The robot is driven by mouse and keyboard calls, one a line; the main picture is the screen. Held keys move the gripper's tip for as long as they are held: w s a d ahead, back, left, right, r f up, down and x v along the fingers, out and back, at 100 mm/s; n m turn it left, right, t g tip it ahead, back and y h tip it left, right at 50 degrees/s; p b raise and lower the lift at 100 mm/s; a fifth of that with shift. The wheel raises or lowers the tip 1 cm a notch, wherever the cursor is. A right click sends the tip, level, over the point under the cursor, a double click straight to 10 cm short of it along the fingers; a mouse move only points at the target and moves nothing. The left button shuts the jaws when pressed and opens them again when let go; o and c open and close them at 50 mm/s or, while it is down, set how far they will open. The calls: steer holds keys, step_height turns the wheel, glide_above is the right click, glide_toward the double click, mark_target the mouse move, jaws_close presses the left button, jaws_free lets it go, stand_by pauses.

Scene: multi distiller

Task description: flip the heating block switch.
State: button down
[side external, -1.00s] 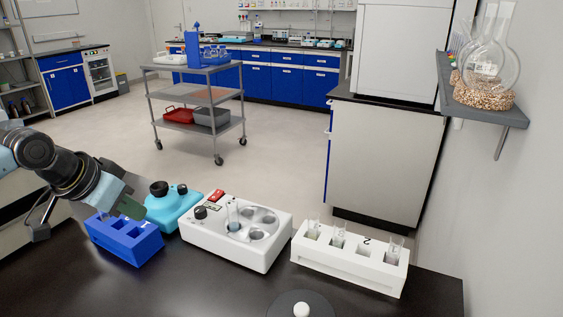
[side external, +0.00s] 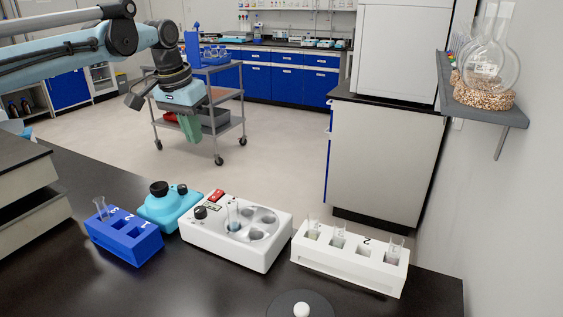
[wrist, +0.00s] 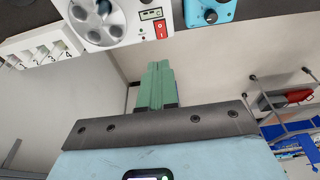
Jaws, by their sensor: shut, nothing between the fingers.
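The heating block (side external: 237,233) is a white unit with round wells on top and a test tube standing in one well. Its red switch (side external: 216,195) is at the back left of its top, beside a small display and a black knob. In the wrist view the red switch (wrist: 161,29) shows at the top, with marks on it. My gripper (side external: 190,128) is raised well above the bench, above and behind the block's left side. Its green fingers (wrist: 155,72) are together and empty, pointing toward the block's side of the wrist view without touching anything.
A light-blue device (side external: 170,207) with a black knob and a blue rack (side external: 126,245) with one tube stand left of the block. A white numbered rack (side external: 349,262) with several tubes stands right. A round plate with a white knob (side external: 301,309) is at the front.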

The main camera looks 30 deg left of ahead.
mark_target(220, 191)
steer(key=shift+g, duration=0.6)
steer(key=shift+w+a+f, duration=0.1)
steer(key=shift+w+f, duration=0.25)
steer(key=shift+w, duration=0.35)
steer(key=shift+w+d+f, duration=0.1)
steer(key=shift+w+f, duration=0.2)
steer(key=shift+w, duration=0.45)
steer(key=shift+w+a+f, duration=0.1)
steer(key=shift+w+f, duration=0.25)
steer(key=shift+w, duration=0.35)
steer(key=shift+f, duration=0.1)
steer(key=f, duration=0.4)
steer(key=w+f, duration=0.1)
steer(key=f, duration=0.8)
steer(key=shift+w+f, duration=0.3)
steer(key=shift+f, duration=0.1)
steer(key=shift+w+f, duration=0.1)
steer(key=shift+f, duration=0.1)
